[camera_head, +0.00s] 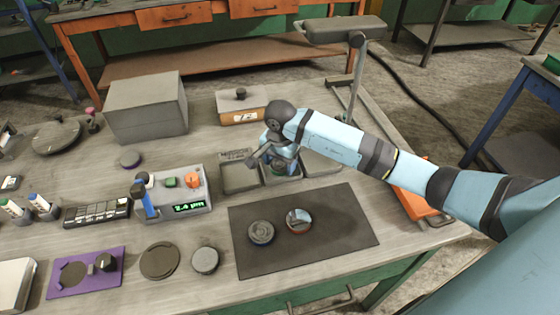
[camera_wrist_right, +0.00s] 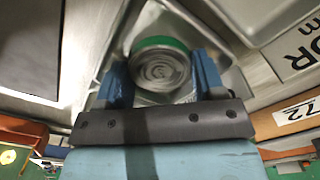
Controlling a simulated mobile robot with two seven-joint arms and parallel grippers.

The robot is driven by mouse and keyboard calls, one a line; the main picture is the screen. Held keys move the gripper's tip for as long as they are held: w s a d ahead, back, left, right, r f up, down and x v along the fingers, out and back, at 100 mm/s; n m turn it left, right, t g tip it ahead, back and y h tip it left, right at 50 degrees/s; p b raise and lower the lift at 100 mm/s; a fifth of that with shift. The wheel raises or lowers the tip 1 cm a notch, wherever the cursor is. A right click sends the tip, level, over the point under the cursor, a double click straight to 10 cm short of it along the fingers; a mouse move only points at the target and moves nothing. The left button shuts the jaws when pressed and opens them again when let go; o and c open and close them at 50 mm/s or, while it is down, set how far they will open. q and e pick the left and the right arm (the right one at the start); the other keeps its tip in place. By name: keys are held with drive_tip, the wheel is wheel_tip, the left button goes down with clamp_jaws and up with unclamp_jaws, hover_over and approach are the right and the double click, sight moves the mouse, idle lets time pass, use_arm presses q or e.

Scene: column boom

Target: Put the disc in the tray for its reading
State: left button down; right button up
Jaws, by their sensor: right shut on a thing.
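My right gripper (camera_head: 281,167) is shut on a disc with a green rim (camera_wrist_right: 160,65), between its blue fingers in the wrist view. The disc is in or just above the middle of three grey metal trays; I cannot tell if it touches the tray floor. The left tray (camera_head: 238,180) looks empty, and the right tray (camera_head: 324,163) is partly behind my arm. The grey gauge (camera_head: 178,212) has a green display that seems to read 2.4 µm. My left gripper is not in view.
A grey box (camera_head: 146,107) and an orange-fronted box (camera_head: 243,107) stand behind the trays. A lamp stand (camera_head: 357,70) rises at the back right. Round pieces (camera_head: 205,260) and a purple pad (camera_head: 86,272) lie front left. The mat's right half is clear.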

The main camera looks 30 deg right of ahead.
sight(280, 165)
drive_tip(key=o, duration=1)
drive_tip(key=shift+f, duration=0.1)
drive_tip(key=shift+c, duration=0.2)
wheel_tip(280, 165, up, 12)
drive_tip(key=shift+b, duration=0.35)
drive_tip(key=shift+s, duration=0.1)
